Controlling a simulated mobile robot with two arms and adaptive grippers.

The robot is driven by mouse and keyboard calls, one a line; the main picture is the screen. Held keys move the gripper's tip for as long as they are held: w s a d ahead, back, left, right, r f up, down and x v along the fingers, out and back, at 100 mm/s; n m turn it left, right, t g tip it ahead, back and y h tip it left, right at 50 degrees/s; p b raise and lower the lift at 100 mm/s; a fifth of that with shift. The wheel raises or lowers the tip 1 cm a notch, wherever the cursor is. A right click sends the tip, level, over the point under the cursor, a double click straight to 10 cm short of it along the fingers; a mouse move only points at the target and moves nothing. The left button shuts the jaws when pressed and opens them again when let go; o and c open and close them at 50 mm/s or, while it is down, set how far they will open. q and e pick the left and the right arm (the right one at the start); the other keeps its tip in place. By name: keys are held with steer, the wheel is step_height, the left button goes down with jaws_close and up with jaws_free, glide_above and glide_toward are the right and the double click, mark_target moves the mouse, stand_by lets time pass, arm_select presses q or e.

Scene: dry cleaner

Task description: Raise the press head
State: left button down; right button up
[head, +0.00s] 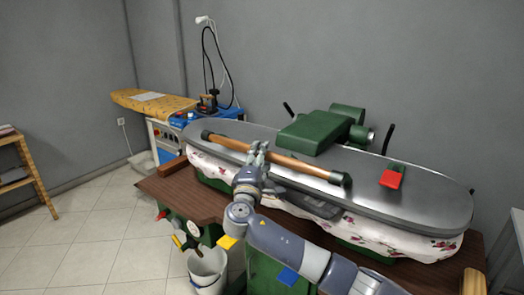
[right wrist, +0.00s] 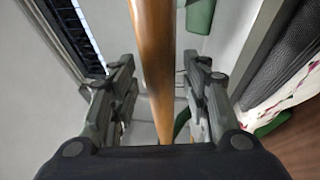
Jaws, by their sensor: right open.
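The press head (head: 430,199) is a long, shiny metal plate with a green block on top. It lies low over the padded bed (head: 400,238), which has a white floral cover. A wooden bar handle (head: 296,164) with dark ends runs along the head's front edge. My right gripper (head: 258,152) is at the left part of this handle. In the right wrist view, the handle (right wrist: 155,60) passes between the spread fingers of the open gripper (right wrist: 160,92), with space visible on both sides. My left gripper is not in view.
A brown worktop (head: 165,190) surrounds the press. A white bucket (head: 207,268) stands on the floor below its front. A yellow-topped ironing board (head: 150,104) is behind at the left, and a wooden shelf (head: 38,180) is at the far left. The tiled floor between is clear.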

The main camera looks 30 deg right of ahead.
steer(key=shift+w+d+r, duration=0.1)
steer(key=shift+w+d, duration=0.4)
steer(key=shift+w, duration=0.05)
steer(key=shift+c, duration=0.5)
